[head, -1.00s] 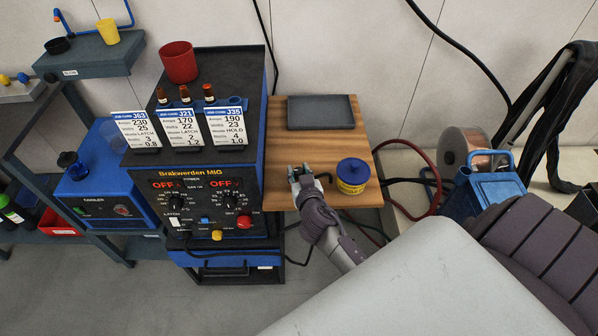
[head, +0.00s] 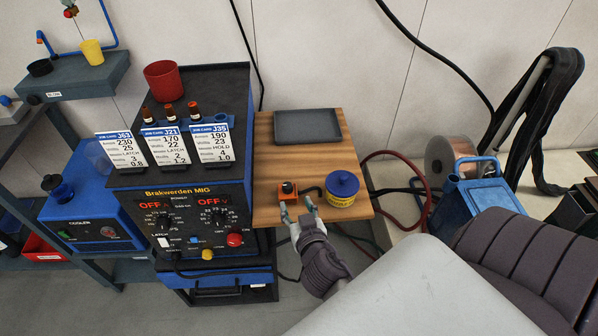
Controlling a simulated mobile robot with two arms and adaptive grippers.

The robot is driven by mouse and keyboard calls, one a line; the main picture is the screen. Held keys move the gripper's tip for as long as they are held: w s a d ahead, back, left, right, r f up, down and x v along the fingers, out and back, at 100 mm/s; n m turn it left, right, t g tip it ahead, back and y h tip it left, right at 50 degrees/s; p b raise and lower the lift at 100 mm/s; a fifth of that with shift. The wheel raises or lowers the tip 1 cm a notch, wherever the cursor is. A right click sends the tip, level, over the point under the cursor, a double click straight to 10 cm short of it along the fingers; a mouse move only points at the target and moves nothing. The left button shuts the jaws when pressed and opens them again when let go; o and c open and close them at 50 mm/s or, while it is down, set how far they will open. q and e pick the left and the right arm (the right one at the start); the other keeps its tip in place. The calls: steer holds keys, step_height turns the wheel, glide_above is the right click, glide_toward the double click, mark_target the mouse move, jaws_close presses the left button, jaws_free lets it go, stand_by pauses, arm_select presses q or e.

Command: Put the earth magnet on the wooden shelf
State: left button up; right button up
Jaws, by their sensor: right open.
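The earth magnet (head: 287,190), a small dark block with an orange top, sits on the wooden shelf (head: 275,155) near its front edge. A dark cable runs from it to the right, passing toward the yellow and blue tin. My right gripper (head: 297,208) is open, with its fingers apart just in front of the magnet, at the shelf's front edge. It looks empty and clear of the magnet, though a light touch cannot be ruled out. My left gripper is not in view.
The yellow and blue tin (head: 342,189) stands right of the magnet. A grey tray (head: 307,126) lies at the shelf's back. The welding machine (head: 190,195) with its job cards borders the shelf on the left. Hoses and a blue container (head: 484,190) are to the right.

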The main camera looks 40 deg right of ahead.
steer(key=s+a+f+n+g+y, duration=0.25)
steer(key=s+f, duration=0.25)
steer(key=f, duration=0.6)
steer(key=s+a+f+n+g+y, duration=0.1)
steer(key=s+a+f+g, duration=0.2)
steer(key=f, duration=0.7)
steer(key=s+a+f+n+g+y, duration=0.1)
steer(key=s+a+f+g, duration=0.15)
steer(key=s+f, duration=0.6)
steer(key=s+d+f+n+g, duration=0.1)
steer(key=s+f+g, duration=0.1)
steer(key=s+f, duration=0.5)
steer(key=s+d+f+n+g, duration=0.1)
steer(key=s+d+f+g, duration=0.1)
steer(key=s+f, duration=0.6)
steer(key=s, duration=0.4)
steer(key=shift+s+g+y, duration=0.25)
steer(key=shift+g+y, duration=0.05)
steer(key=shift+y, duration=0.05)
steer(key=shift+a, duration=0.1)
